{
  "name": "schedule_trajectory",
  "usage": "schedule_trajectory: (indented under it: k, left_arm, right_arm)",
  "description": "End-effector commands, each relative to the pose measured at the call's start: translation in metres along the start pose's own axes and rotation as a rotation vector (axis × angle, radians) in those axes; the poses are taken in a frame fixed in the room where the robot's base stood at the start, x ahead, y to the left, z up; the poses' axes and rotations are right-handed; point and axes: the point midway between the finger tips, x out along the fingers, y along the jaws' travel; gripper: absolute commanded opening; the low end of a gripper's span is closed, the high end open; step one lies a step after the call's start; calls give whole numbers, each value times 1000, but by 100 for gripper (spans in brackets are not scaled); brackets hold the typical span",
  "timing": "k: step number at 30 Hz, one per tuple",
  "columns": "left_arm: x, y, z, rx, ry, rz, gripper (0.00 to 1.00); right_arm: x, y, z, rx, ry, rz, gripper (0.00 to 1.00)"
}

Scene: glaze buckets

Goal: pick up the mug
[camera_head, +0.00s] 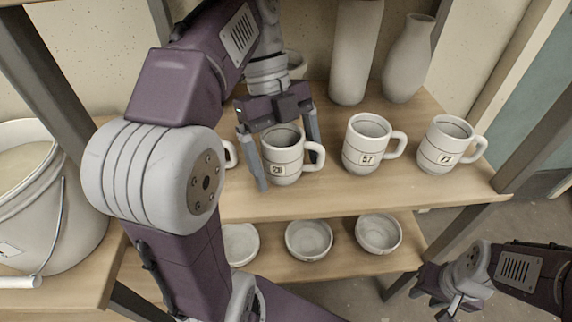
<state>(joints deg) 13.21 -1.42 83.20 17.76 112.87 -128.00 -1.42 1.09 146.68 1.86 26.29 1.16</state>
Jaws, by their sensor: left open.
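Several off-white mugs with dark bands and number tags stand upright in a row on the upper wooden shelf. My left gripper (288,164) is open, with its fingers on either side of one mug (283,165); I cannot tell whether they touch it. This mug's handle points right. A mug tagged 57 or similar (366,150) and a mug with a tag like 77 (443,150) stand to the right. Another mug (231,154) is mostly hidden behind my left arm. My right gripper (440,296) is low at the right, away from the mugs; its jaw opening is unclear.
Tall pale vases (356,55) and a bottle-shaped one (408,60) stand behind the mugs. Small bowls (309,239) sit on the lower shelf. A white bucket (50,215) stands at the left. A dark shelf post (540,130) rises at the right.

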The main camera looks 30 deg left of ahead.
Motion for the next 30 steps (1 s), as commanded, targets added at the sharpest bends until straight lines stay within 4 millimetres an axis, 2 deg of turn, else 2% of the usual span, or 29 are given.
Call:
schedule_trajectory:
  k: [1,2,9,10,18,19,30]
  left_arm:
    - [12,0,4,-2,0,1,92]
    - [13,0,4,-2,0,1,92]
    - [10,0,2,-4,0,0,92]
    - [10,0,2,-3,0,0,89]
    - [10,0,2,-3,0,0,14]
    - [10,0,2,-3,0,0,9]
    - [5,-4,0,-3,1,1,9]
  right_arm:
    - [13,0,1,0,0,0,33]
    - [14,0,2,0,0,0,33]
    - [12,0,1,0,0,0,33]
    - [12,0,1,0,0,0,33]
    - [12,0,1,0,0,0,33]
    - [12,0,1,0,0,0,33]
    - [4,0,0,0,0,0,33]
